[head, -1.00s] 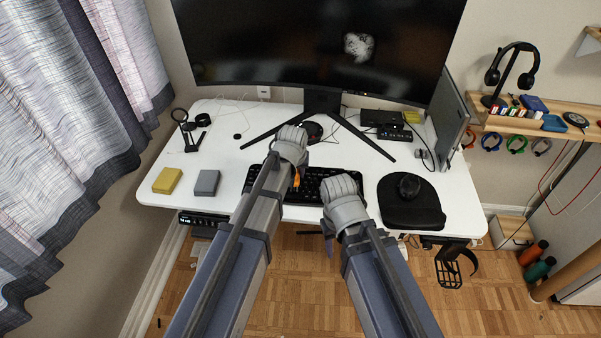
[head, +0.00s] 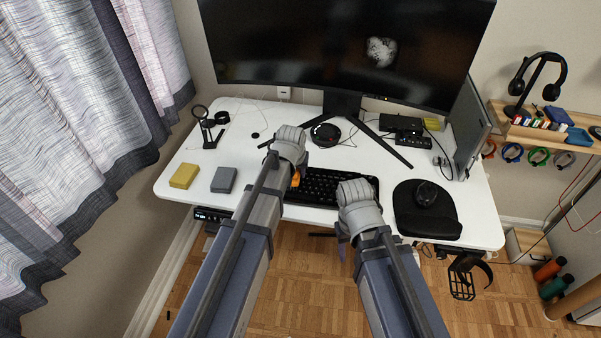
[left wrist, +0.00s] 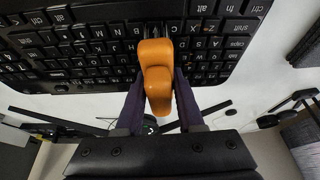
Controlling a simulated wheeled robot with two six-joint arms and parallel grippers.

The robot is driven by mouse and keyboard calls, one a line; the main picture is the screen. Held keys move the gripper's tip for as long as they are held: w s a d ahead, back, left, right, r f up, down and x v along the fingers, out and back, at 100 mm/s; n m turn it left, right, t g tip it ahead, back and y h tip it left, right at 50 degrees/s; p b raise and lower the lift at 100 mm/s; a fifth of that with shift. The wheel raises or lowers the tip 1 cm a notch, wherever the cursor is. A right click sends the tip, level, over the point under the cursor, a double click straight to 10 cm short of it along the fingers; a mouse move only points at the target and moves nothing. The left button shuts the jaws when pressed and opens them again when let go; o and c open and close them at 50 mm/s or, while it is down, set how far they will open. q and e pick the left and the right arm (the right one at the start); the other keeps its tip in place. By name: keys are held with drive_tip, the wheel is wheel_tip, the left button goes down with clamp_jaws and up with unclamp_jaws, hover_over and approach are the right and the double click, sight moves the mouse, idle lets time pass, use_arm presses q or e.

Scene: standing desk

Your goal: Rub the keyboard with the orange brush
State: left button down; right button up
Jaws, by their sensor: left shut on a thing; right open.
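The black keyboard (head: 330,184) lies on the white desk, partly hidden behind my arms. The orange brush (head: 296,179) is held by my left gripper (head: 295,182) over the left part of the keyboard. In the left wrist view, the orange brush (left wrist: 157,78) sits between the two dark fingers of my left gripper (left wrist: 158,92), over the keyboard's keys (left wrist: 90,55). Its underside is hidden, so I cannot tell if it touches the keys. My right gripper (head: 342,247) is open and empty, in front of the desk's front edge.
A mouse (head: 426,194) on a black pad (head: 408,222) lies right of the keyboard. A yellow block (head: 184,176) and a grey block (head: 224,180) lie at the left. The monitor stand (head: 341,106) and a round black device (head: 325,134) are behind.

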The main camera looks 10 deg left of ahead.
use_arm(q)
drive_tip(key=shift+a, duration=0.1)
drive_tip(key=shift+a, duration=1.6)
drive_tip(key=shift+a, duration=1.7)
drive_tip(key=shift+r, duration=0.15)
wheel_tip(320, 180, up, 6)
drive_tip(key=p, duration=0.6)
drive_tip(key=shift+r+p, duration=1.4)
drive_tip(key=shift+p, duration=0.2)
